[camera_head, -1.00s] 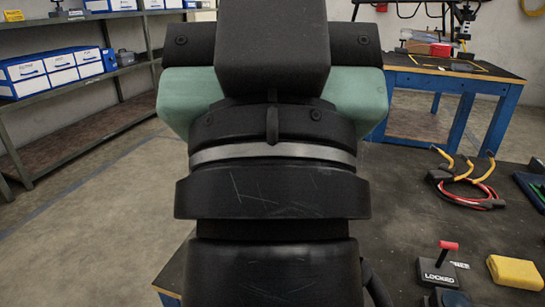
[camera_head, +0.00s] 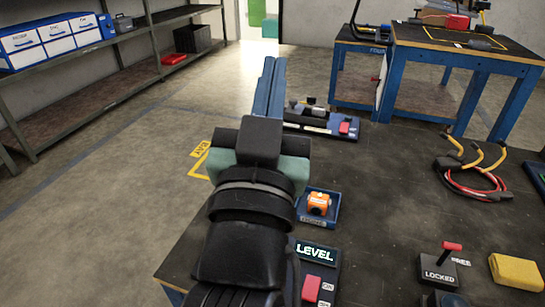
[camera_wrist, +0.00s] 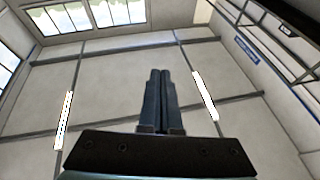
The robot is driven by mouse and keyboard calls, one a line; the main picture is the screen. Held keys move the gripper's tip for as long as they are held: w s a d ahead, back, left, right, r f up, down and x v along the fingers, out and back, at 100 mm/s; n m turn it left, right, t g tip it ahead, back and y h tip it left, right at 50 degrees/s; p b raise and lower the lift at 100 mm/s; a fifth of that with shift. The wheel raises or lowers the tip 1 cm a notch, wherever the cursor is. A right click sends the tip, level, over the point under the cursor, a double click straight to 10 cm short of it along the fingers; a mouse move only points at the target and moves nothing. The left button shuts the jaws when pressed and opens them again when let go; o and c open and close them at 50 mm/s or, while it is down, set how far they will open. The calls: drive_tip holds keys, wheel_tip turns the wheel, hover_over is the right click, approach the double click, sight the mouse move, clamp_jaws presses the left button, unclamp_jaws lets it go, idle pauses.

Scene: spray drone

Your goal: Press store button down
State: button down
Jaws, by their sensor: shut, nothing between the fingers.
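My gripper (camera_head: 271,64) is raised, its long blue-grey fingers together and empty. I cannot read the word "store" on any control. In the head view, a dark device with a red button (camera_head: 345,127) lies beyond my gripper, to its right. A panel (camera_head: 316,253) with a lit LEVEL display and a red switch (camera_head: 311,288) is at the near edge of the bench. My arm partly covers the near left bench.
An orange part sits in a blue tray (camera_head: 331,219). A LOCKED box (camera_head: 436,272) with a red-topped lever, a yellow block (camera_head: 516,271) and red and yellow cables (camera_head: 473,177) lie to the right. Shelves (camera_head: 105,82) stand left. The middle bench top is clear.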

drive_tip(key=s+a+f+g+p, duration=0.1)
drive_tip(key=s+f+g+p, duration=0.1)
drive_tip(key=f, duration=0.6)
drive_tip(key=s+a+f+g+h+p, duration=0.1)
drive_tip(key=f+g+p, duration=0.2)
drive_tip(key=f, duration=0.6)
drive_tip(key=s+a+f+m+g+p, duration=0.1)
drive_tip(key=s+f+g+p, duration=0.1)
drive_tip(key=f, duration=0.7)
drive_tip(key=shift+s+a+g+h+p, duration=0.25)
drive_tip(key=shift+s+g+h+p, duration=0.15)
drive_tip(key=shift+g, duration=0.1)
drive_tip(key=shift+w+r, duration=0.1)
drive_tip(key=x, duration=0.9)
drive_tip(key=shift+w+d, duration=0.1)
drive_tip(key=shift+w, duration=0.05)
drive_tip(key=f, duration=0.1)
drive_tip(key=f+b, duration=0.1)
drive_tip(key=f, duration=0.1)
drive_tip(key=shift+w+f+b, duration=0.2)
drive_tip(key=shift+w+b, duration=0.1)
drive_tip(key=shift+f, duration=0.4)
drive_tip(key=shift+f, duration=0.15)
